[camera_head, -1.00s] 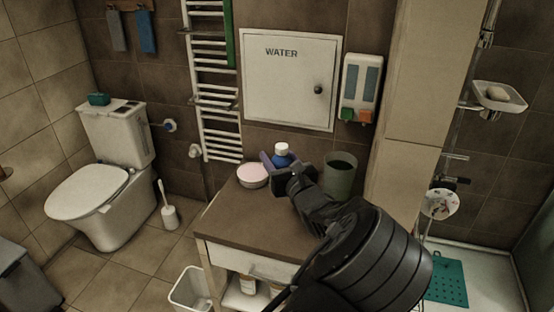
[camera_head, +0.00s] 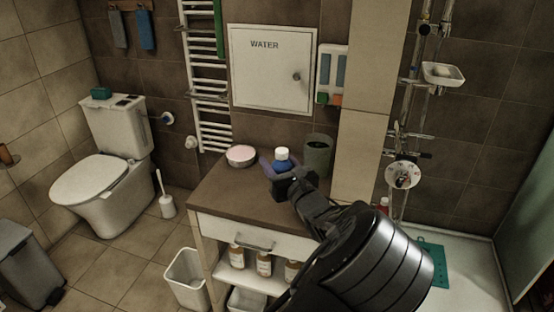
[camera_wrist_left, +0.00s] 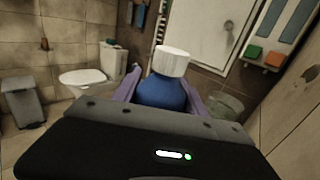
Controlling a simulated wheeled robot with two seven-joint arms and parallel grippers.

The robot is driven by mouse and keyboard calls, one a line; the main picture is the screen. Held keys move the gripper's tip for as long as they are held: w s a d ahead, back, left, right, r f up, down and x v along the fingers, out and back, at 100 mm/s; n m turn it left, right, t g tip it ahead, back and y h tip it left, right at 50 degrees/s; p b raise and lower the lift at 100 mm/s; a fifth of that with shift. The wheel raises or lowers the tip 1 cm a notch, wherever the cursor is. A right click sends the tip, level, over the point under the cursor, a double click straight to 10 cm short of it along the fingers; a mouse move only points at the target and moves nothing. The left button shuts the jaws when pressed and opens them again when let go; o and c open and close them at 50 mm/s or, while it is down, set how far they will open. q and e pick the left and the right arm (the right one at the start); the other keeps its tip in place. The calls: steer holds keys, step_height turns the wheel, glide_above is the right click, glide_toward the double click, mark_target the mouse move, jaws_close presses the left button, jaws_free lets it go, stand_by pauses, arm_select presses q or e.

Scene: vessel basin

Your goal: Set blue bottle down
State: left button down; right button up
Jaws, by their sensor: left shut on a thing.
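The blue bottle (camera_head: 282,163) with a white cap is upright between the fingers of my left gripper (camera_head: 272,165), which is shut on it. They are over the brown top of the cabinet (camera_head: 233,197). In the left wrist view the blue bottle (camera_wrist_left: 162,92) fills the space between the purple fingers of the left gripper (camera_wrist_left: 160,97). The gripper hides the bottle's base, so I cannot tell whether it touches the cabinet top. My right gripper is not in view.
A pink-topped round container (camera_head: 240,156) stands left of the bottle. A grey-green cup (camera_head: 317,155) stands close behind it to the right. The cabinet top's front left is clear. A white bin (camera_head: 186,280) is on the floor left of the cabinet.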

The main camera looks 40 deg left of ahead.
arm_select(q)
steer(key=s+d+f, duration=0.3)
steer(key=d+f, duration=0.2)
steer(key=d, duration=0.3)
steer(key=s+d+f+m+t+h, duration=0.1)
steer(key=s+d+f, duration=0.2)
steer(key=d, duration=0.6)
steer(key=s+d+f+m+t, duration=0.1)
steer(key=s+d+f, duration=0.2)
steer(key=d+f, duration=0.4)
steer(key=shift+s+d+f+h, duration=0.15)
steer(key=shift+s+d+h, duration=0.15)
steer(key=shift+d, duration=0.6)
